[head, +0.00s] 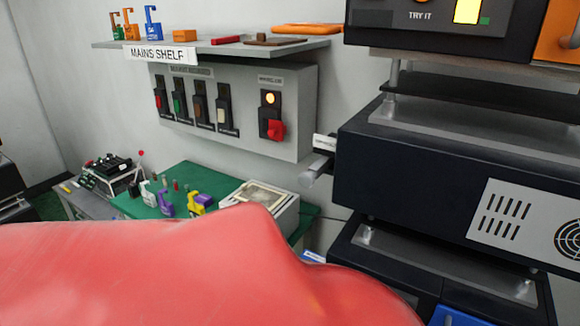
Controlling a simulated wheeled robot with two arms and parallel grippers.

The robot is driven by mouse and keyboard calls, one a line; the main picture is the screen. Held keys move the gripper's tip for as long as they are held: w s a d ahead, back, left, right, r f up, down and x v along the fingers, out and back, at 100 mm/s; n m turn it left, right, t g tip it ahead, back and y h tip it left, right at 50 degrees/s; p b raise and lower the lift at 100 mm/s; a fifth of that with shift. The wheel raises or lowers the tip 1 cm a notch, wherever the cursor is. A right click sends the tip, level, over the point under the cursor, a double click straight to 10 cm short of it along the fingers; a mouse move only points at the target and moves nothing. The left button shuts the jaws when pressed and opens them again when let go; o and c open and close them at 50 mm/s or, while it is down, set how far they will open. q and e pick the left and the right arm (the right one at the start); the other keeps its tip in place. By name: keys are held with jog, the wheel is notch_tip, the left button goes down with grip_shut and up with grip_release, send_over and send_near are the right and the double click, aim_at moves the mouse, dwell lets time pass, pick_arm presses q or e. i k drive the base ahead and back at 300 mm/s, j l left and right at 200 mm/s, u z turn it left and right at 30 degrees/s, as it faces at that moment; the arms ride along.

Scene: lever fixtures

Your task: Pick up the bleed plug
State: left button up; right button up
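I cannot identify the bleed plug for certain in the head view. Several small upright pieces stand on the green mat (128,206), among them a purple one (166,203), a yellow one (193,209) and a pale one (148,195). A grey cylinder-ended part (315,172) sticks out from the left side of the dark box (420,165), below a small white label. Neither of my grippers shows. A large smooth red surface, very close to the camera, fills the lower left and hides what lies behind it.
The mains shelf (215,47) on the wall holds orange and blue lever-shaped pieces at its left end and flat red, brown and orange items. A grey switch panel (240,140) with a red knob (275,130) is below it. Dark stacked equipment blocks the right.

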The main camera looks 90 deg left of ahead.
aim_at(133, 188)
jog(key=u, duration=3.85)
